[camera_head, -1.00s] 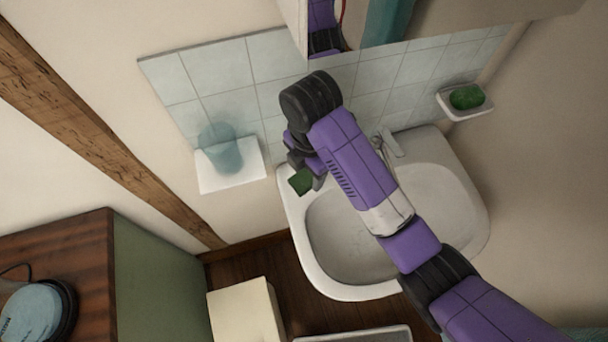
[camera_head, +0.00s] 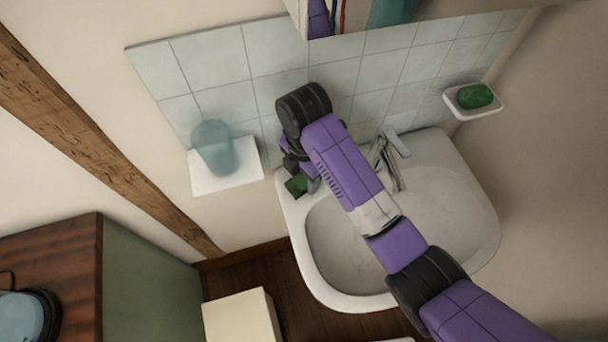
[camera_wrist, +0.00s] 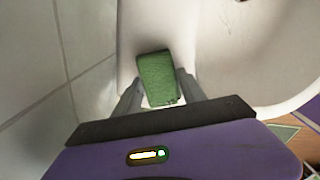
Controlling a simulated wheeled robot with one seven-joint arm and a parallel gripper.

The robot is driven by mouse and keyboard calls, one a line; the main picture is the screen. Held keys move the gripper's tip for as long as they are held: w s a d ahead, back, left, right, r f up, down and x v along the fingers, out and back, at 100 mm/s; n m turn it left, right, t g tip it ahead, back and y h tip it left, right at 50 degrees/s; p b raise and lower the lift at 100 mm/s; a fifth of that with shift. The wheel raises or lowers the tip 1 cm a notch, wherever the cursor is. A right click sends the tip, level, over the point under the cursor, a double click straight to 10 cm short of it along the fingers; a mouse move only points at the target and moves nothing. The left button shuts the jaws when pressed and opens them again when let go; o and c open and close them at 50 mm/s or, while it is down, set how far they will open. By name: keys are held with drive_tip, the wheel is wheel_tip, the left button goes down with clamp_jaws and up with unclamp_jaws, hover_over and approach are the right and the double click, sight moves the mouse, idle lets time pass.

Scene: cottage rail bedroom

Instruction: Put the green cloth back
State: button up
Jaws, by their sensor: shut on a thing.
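The green cloth (camera_head: 296,186) is a small dark green block-like piece at the left rim of the sink (camera_head: 325,283). In the wrist view the cloth (camera_wrist: 160,79) lies between the two grey fingers of my gripper (camera_wrist: 163,94), with the pale sink rim beneath it. My gripper (camera_head: 304,182) is shut on the cloth, at the sink's left back corner. I cannot tell whether the cloth touches the rim. My arm covers part of the basin.
A white shelf (camera_head: 238,178) with a blue-green cup (camera_head: 214,147) is left of the sink. A soap dish (camera_head: 487,111) with green soap (camera_head: 475,96) is on the right wall. The tap (camera_head: 388,160) is behind my arm. A cream box (camera_head: 242,320) stands below.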

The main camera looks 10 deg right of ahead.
sight(303, 178)
drive_tip(key=shift+f, duration=0.2)
drive_tip(key=o, duration=1.2)
wheel_tip(303, 178, up, 12)
drive_tip(key=p, duration=0.6)
drive_tip(key=shift+r, duration=0.2)
drive_tip(key=shift+a, duration=0.1)
